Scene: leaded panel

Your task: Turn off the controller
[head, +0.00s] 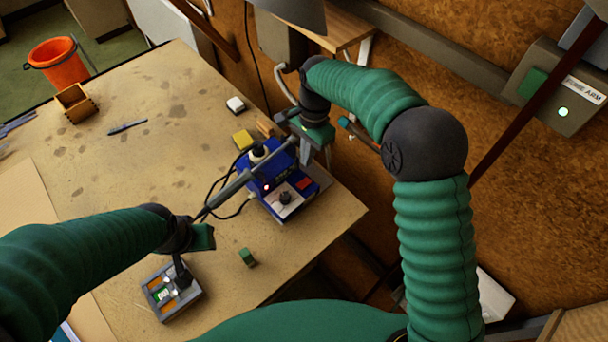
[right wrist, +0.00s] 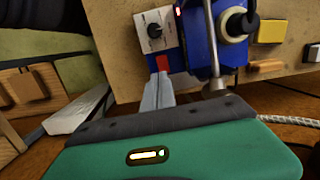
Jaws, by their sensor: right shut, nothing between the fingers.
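The blue controller (head: 272,172) stands near the right edge of the table, with a pale dial plate, a dark knob (head: 285,198) and a red switch (head: 304,183). A small red light on it is lit. In the right wrist view the red switch (right wrist: 162,63) is just beyond the fingertips of my right gripper (right wrist: 158,84); contact cannot be told. This gripper (head: 327,157) is shut and empty, behind the controller in the head view. My left gripper (head: 186,262) is over a small framed panel (head: 190,293); its jaws are unclear.
A grey rod (head: 237,184) slants in front of the controller, with dark cable around it. A yellow sponge (head: 242,140), a green block (head: 247,257), a wooden box (head: 76,103) and a pen (head: 127,126) lie on the table (head: 160,80). The table's middle left is fairly clear.

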